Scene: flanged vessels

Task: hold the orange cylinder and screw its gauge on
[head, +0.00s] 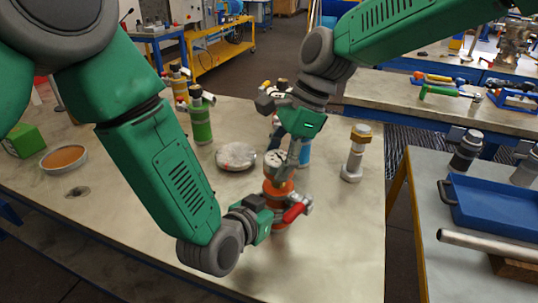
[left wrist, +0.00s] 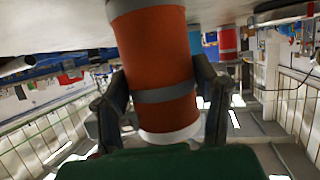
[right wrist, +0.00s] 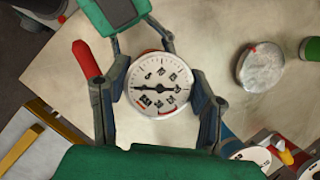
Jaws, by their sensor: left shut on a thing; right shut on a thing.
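The orange cylinder (head: 277,190) stands near the front of the table, with a red-handled valve (head: 296,211) at its side. In the left wrist view the cylinder (left wrist: 155,58) has grey bands and lies between the fingers. My left gripper (head: 268,216) is shut around its body. The gauge (head: 275,160), with a round white dial, is directly above the cylinder's top. My right gripper (head: 288,158) is shut on the gauge; in the right wrist view the dial (right wrist: 158,84) faces the camera between both fingers. The joint under the gauge is hidden, so I cannot tell if it is threaded in.
A round metal flange (head: 236,156) lies behind left. A green cylinder (head: 200,120) stands farther back, and a grey metal fitting (head: 355,153) stands to the right. A blue cylinder is partly hidden behind my right gripper. A blue tray (head: 495,205) lies on the right-hand table.

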